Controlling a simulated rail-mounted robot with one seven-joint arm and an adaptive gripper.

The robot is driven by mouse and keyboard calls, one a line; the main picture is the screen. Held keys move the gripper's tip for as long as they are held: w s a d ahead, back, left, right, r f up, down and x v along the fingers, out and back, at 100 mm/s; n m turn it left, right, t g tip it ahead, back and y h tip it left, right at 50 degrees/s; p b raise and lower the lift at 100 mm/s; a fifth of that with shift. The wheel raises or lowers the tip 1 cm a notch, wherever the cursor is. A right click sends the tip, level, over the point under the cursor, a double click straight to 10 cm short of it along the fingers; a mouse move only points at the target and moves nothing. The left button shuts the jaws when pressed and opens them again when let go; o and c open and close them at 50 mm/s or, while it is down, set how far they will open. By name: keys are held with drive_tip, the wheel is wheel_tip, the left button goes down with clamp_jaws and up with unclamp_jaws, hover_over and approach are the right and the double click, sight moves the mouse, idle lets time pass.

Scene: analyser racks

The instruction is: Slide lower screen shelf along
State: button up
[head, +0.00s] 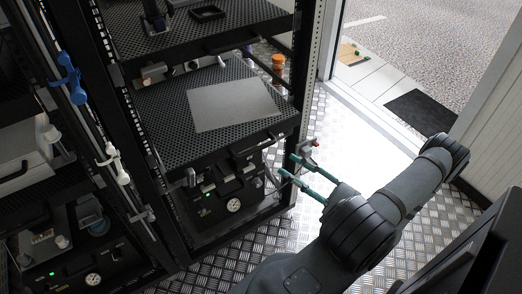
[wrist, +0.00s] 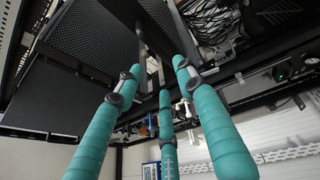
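The lower screen shelf (head: 165,130) is a black perforated tray at mid-height in the rack in the head view. A flat grey plate (head: 234,104) lies on it. A dark handle (head: 250,151) shows at its front edge. My gripper (head: 290,166) has teal fingers and is just right of and below the shelf's front right corner, apart from the handle in this view. In the wrist view its fingers (wrist: 158,85) are spread, with dark rack parts beyond them. A perforated black panel (wrist: 95,38) shows at upper left there. I cannot tell whether the fingers touch anything.
An upper perforated shelf (head: 190,36) is above. A black unit with a gauge (head: 234,205) sits below the lower shelf. Metal floor (head: 275,235) is open in front.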

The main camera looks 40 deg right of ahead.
sight(260, 149)
drive_tip(key=x, duration=1)
drive_tip(key=shift+w, duration=0.15)
drive_tip(key=shift+c, duration=0.9)
drive_tip(key=c, duration=0.8)
